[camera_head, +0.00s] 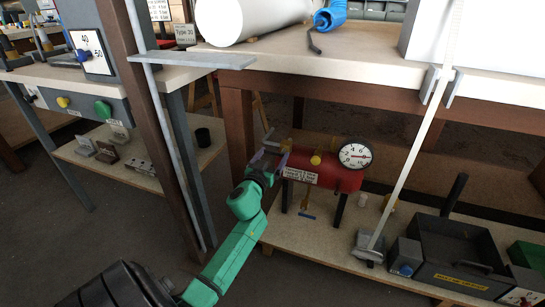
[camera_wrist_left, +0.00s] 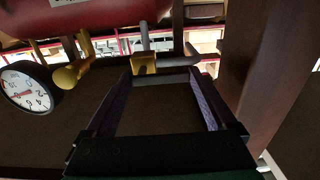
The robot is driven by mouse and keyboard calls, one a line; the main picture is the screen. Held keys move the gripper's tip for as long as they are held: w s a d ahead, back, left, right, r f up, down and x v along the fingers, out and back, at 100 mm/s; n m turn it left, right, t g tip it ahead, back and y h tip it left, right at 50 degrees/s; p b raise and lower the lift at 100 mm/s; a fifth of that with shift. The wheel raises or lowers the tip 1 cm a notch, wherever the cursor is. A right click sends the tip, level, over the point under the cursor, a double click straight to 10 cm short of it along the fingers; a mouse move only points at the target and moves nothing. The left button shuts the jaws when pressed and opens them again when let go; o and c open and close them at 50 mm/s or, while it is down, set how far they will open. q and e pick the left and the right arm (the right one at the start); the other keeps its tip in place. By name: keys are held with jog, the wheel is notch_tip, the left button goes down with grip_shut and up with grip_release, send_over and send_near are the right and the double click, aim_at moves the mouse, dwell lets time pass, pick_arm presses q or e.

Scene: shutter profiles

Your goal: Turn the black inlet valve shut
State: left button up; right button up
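A red tank (camera_head: 325,172) with a round white gauge (camera_head: 354,155) stands on the low shelf under the bench; the wrist view shows the tank (camera_wrist_left: 85,15) and gauge (camera_wrist_left: 27,88) upside down. At its left end is a brass fitting (camera_wrist_left: 143,63) with a dark grey bar-shaped handle (camera_wrist_left: 161,79), probably the inlet valve. My left gripper (camera_head: 268,160) is at that end of the tank. In the wrist view its two fingers (camera_wrist_left: 160,84) stand apart, on either side of the bar; contact is unclear. My right gripper is out of view.
A dark wooden post (camera_wrist_left: 255,60) stands close beside the left gripper. The bench top (camera_head: 340,50) is above the tank. A slanted pale pole (camera_head: 412,155) and a black tray (camera_head: 455,255) are to the right. A second brass fitting (camera_wrist_left: 70,74) sits near the gauge.

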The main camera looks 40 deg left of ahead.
pick_arm(q)
jog(key=m, duration=0.1)
jog(key=m+p, duration=0.1)
jog(key=shift+r+m, duration=0.3)
jog(key=shift+m, duration=0.1)
jog(key=shift+w+d+r+m+p, duration=0.1)
jog(key=shift+d+r+m+p, duration=0.2)
jog(key=shift+m, duration=2.2)
jog(key=shift+w+d+r+m+p, duration=0.15)
jog(key=shift+d+m, duration=0.3)
jog(key=shift+m, duration=2.05)
jog(key=shift+w+d+r+m+p, duration=0.1)
jog(key=shift+d+r+m, duration=0.25)
jog(key=shift+m, duration=2.15)
jog(key=o, duration=1.1)
jog(key=shift+c, duration=0.2)
